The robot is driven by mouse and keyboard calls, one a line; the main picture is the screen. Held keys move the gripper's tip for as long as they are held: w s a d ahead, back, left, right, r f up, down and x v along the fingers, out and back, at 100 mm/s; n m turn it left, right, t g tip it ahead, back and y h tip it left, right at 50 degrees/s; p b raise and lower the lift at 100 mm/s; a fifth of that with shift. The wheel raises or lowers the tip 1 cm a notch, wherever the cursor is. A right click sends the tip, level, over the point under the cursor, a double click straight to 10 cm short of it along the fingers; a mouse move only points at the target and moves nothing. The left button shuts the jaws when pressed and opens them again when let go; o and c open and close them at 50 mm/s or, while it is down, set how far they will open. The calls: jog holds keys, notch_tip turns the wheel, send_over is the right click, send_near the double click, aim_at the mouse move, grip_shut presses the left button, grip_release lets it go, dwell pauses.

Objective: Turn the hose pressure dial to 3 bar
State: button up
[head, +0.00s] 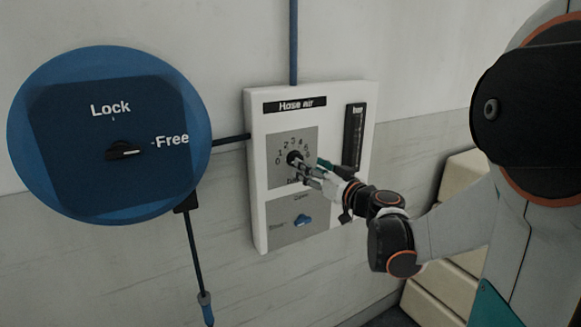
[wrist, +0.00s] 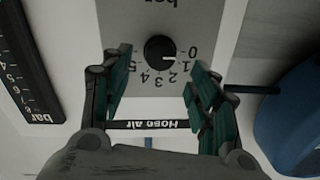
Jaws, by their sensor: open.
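The hose pressure dial (head: 293,157) is a small round black knob on the grey scale plate of the white "Hose air" panel (head: 257,215). In the wrist view, upside down, the dial (wrist: 159,48) shows a white pointer mark towards the low end, near 0 to 1. The numbers 0 to 5 show around it. My gripper (head: 311,170) is in front of the panel, close to the dial. In the wrist view its open fingers (wrist: 157,72) lie on either side of the dial, with a gap on each side. I see no contact.
A black bar gauge (head: 354,137) is on the panel's right, and a blue valve knob (head: 303,220) below the dial. A large blue Lock/Free disc (head: 60,120) stands at left, with its black knob (head: 123,151) towards Free. Pale stacked blocks (head: 440,285) are at lower right.

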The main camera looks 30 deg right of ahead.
aim_at(291, 156)
jog(key=shift+w+a+b, duration=0.15)
jog(key=shift+w+b, duration=0.1)
jog(key=shift+w, duration=1.1)
jog(key=shift+w+a+b, duration=0.1)
jog(key=shift+w+b, duration=0.15)
jog(key=shift+w, duration=1.05)
jog(key=c, duration=1.1)
